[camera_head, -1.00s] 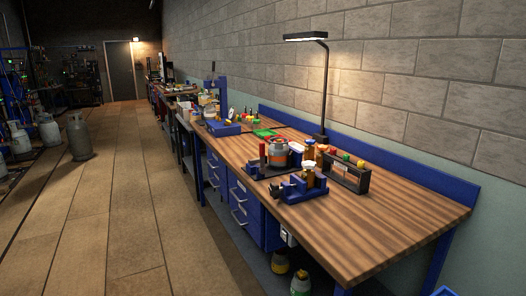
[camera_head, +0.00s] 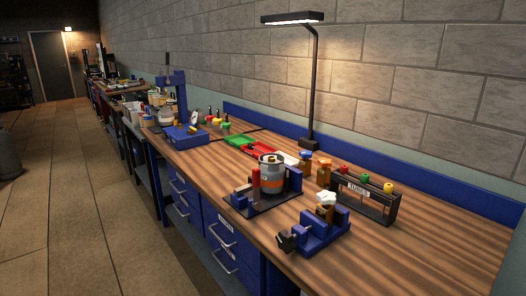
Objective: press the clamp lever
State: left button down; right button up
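A blue vise-like fixture (camera_head: 318,240) with a black end piece (camera_head: 287,240) sits near the front edge of the wooden workbench. A small brown bottle with a white top (camera_head: 326,205) stands in or just behind it. Farther back, a dark base plate (camera_head: 262,208) bears a grey and orange canister (camera_head: 271,178) between blue blocks. An upright red part (camera_head: 255,184) stands at the canister's left. I cannot tell which part is the clamp lever. Neither of my grippers is in view.
The workbench (camera_head: 420,253) has clear wood at its right. A black rack labelled TOOLS (camera_head: 364,199), small bottles and a lamp (camera_head: 312,90) stand toward the wall. Green and red trays (camera_head: 238,142) and a blue press (camera_head: 175,100) are farther back. Floor (camera_head: 75,190) is open at left.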

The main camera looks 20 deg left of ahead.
aim_at(255, 205)
jog(key=i+j+z, duration=0.1)
jog(key=j, duration=0.25)
jog(key=i+j, duration=0.25)
jog(key=j, duration=0.15)
jog(key=i+j+z, duration=0.15)
jog(key=j, duration=0.25)
jog(key=i+j+z, duration=0.1)
jog(key=j, duration=0.3)
jog(key=i+j, duration=0.25)
jog(key=j, duration=0.2)
jog(key=i+j+z, duration=0.15)
jog(key=j, duration=0.25)
jog(key=i+j+z, duration=0.1)
jog(key=j, duration=0.35)
